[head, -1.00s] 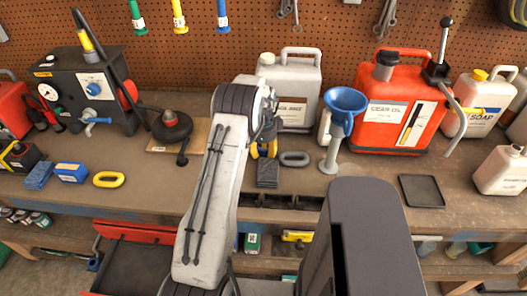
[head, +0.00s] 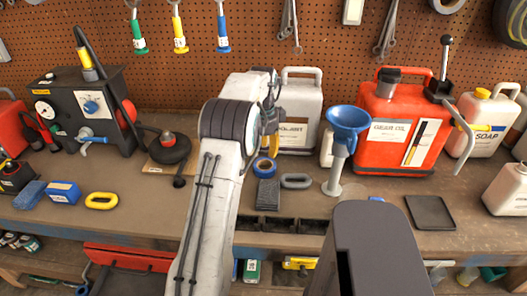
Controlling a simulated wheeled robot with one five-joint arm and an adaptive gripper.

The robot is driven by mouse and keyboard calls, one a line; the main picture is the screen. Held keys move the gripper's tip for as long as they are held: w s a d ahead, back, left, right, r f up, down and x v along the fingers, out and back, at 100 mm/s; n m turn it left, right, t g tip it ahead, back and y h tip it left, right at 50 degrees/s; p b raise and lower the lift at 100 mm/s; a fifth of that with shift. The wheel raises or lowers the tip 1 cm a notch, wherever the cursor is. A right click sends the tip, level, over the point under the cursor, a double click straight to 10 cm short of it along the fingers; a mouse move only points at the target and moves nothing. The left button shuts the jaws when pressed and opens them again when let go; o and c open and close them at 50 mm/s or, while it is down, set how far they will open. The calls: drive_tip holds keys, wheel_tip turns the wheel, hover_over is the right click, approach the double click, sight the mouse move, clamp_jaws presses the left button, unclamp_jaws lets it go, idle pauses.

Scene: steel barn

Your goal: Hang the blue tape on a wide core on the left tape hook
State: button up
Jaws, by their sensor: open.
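The blue tape (head: 264,166), a blue ring around a paler core, lies on the bench just behind a dark grey block. My gripper (head: 270,146) is above and slightly behind it, pointing down and partly hidden by my own arm. It is open and holds nothing that I can see; its fingertips are small in the picture. I cannot make out the left tape hook. A grey roll (head: 446,4) and a black roll (head: 515,22) show on the pegboard at the upper right, cut by the picture's edge.
A grey oval ring (head: 295,181) and a blue funnel (head: 347,122) stand right of the tape. A white coolant jug (head: 300,112) is behind, a red gear oil can (head: 400,125) to the right. A dark grey block (head: 267,191) is in front.

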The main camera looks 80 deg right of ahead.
drive_tip(key=w+a+r+n, duration=0.4)
drive_tip(key=w, duration=0.6)
drive_tip(key=w+a+r+n, duration=0.4)
drive_tip(key=w+a+n, duration=0.1)
drive_tip(key=w, duration=0.5)
drive_tip(key=w+a+r+n+t+h, duration=0.1)
drive_tip(key=w+a+r+n, duration=0.1)
drive_tip(key=w+a+n, duration=0.45)
drive_tip(key=w+a+r+n, duration=0.15)
drive_tip(key=w+a, duration=0.25)
drive_tip(key=a, duration=0.5)
drive_tip(key=w+a+n+t, duration=0.2)
drive_tip(key=a+n, duration=0.6)
drive_tip(key=a, duration=0.7)
drive_tip(key=s+a+f+n+y, duration=0.1)
drive_tip(key=s+a+f+n, duration=0.1)
drive_tip(key=s+a+n, duration=0.2)
drive_tip(key=s+a+f+n, duration=0.1)
drive_tip(key=s+a+n, duration=0.3)
drive_tip(key=a+n, duration=0.3)
drive_tip(key=a, duration=0.3)
drive_tip(key=shift+s+a+f+t+y, duration=0.25)
drive_tip(key=shift+s+f+t+y, duration=0.1)
drive_tip(key=shift+f+t+y, duration=0.05)
drive_tip(key=shift+d, duration=0.1)
